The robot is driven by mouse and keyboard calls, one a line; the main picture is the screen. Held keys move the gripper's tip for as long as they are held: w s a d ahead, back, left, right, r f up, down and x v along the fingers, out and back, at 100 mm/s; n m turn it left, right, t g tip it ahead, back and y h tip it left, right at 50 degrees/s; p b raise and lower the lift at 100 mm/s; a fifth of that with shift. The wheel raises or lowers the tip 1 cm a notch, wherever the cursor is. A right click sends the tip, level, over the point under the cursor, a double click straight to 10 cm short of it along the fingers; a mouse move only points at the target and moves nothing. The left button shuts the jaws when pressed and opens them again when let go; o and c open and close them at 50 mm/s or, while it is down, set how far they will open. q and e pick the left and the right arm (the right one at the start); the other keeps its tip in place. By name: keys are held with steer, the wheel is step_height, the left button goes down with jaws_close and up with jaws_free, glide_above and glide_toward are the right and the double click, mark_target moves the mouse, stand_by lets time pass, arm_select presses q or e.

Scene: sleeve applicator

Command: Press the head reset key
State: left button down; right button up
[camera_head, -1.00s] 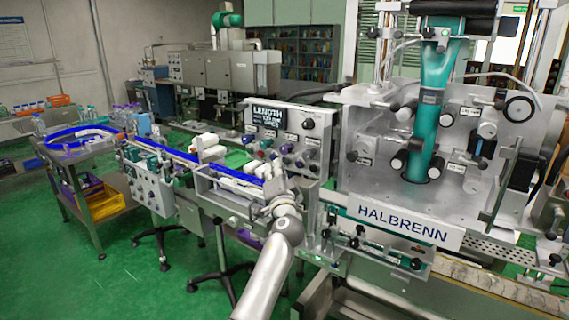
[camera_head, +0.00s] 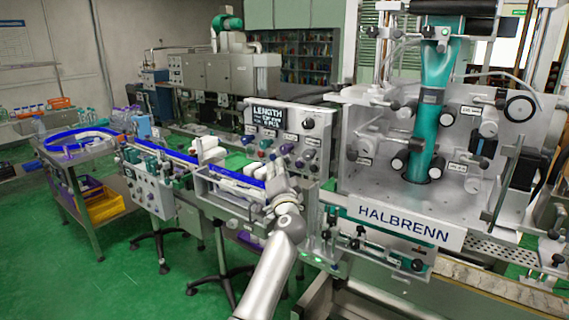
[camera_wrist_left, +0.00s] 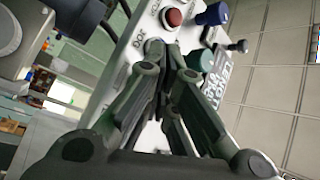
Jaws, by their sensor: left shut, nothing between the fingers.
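The control panel (camera_head: 288,124) with a lit length display (camera_head: 268,116) and several coloured buttons and knobs stands mid-picture in the head view. Its small labels are unreadable there, so I cannot tell which one is the head reset key. My left gripper (camera_head: 275,180) is just below and in front of the panel, shut and empty. In the left wrist view, the shut fingers (camera_wrist_left: 170,60) point at the panel face (camera_wrist_left: 143,28). A red button (camera_wrist_left: 173,18), a blue knob (camera_wrist_left: 212,14) and a green knob (camera_wrist_left: 199,59) show near the tips. A bluish round button (camera_wrist_left: 154,46) is close by the tips; contact is unclear. My right gripper is out of view.
A conveyor with blue rails (camera_head: 165,150) and white blocks runs below the panel. The HALBRENN machine (camera_head: 375,190) with a teal column (camera_head: 431,100) stands close on the right. Green floor (camera_head: 120,280) is open at the lower left.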

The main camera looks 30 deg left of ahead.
arm_select(q)
steer(key=shift+w+b, duration=0.25)
steer(key=shift+b, duration=0.05)
steer(key=shift+s, duration=0.1)
stand_by(0.5)
steer(key=shift+s+p, duration=0.45)
steer(key=shift+s, duration=0.3)
steer(key=s+p, duration=0.2)
steer(key=s, duration=0.3)
steer(key=shift+a, duration=0.2)
stand_by(0.6)
